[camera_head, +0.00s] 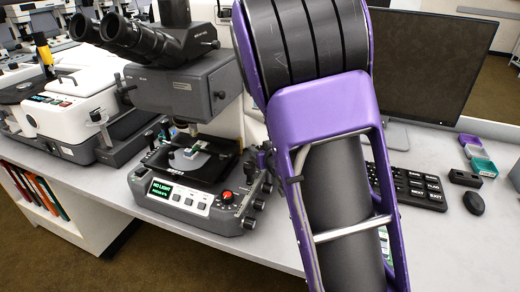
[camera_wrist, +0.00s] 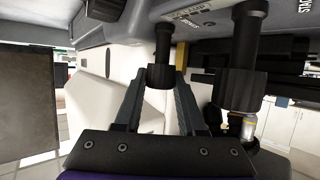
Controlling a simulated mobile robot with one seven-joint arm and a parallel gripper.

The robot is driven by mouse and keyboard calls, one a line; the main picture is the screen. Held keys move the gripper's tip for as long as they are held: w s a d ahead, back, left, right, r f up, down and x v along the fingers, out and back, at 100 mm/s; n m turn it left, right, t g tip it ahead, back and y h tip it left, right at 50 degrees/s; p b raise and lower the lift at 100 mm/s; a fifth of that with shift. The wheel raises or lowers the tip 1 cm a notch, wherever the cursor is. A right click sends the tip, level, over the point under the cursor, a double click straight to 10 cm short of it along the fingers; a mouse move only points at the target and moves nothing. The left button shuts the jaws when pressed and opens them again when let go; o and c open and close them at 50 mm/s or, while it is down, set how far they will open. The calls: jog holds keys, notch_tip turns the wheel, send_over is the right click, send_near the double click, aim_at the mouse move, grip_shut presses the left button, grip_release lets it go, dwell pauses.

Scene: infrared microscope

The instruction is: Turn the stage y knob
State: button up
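The microscope (camera_head: 185,85) stands on the bench, with dark knobs (camera_head: 258,205) along the right side of its base. In the wrist view, a slim black knob (camera_wrist: 160,76) and a larger black knob (camera_wrist: 238,88) stick out from the grey body. A cut-off label starting "STA" is at the top right; I cannot tell for sure which knob is stage y. My gripper (camera_wrist: 159,78) is open, with its fingers on either side of the slim knob in the picture. I cannot tell whether they touch it. In the head view my arm hides most of the gripper.
A monitor (camera_head: 430,65), a keyboard (camera_head: 415,187) and a mouse (camera_head: 473,203) are to the right on the bench. A white instrument (camera_head: 80,118) is left of the microscope. The larger knob is close to the right finger in the wrist view. The front right bench top is clear.

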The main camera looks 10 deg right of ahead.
grip_shut()
jog(key=shift+d+n+y, duration=0.15)
jog(key=shift+n+y, duration=0.25)
jog(key=n+g+y+p, duration=0.1)
jog(key=n+y, duration=0.1)
jog(key=y, duration=0.1)
jog(key=shift+d+r+n+p, duration=0.1)
jog(key=shift+r+n+p, duration=0.05)
jog(key=shift+n+p, duration=0.2)
jog(key=n+g+y+p, duration=0.3)
jog(key=shift+w+r+n+y+p, duration=0.1)
jog(key=shift+r+n+y+p, duration=0.05)
jog(key=shift+n+y+p, duration=0.2)
jog(key=n+g+y+p, duration=0.2)
jog(key=n+g+p, duration=0.2)
jog(key=shift+y, duration=0.35)
jog(key=n+g, duration=0.1)
jog(key=n+g+p, duration=0.1)
jog(key=n+g, duration=0.1)
jog(key=n+g+y, duration=0.1)
jog(key=g, duration=0.1)
jog(key=shift+a+f+n, duration=0.25)
jog(key=shift+f+n, duration=0.05)
jog(key=shift+g, duration=0.3)
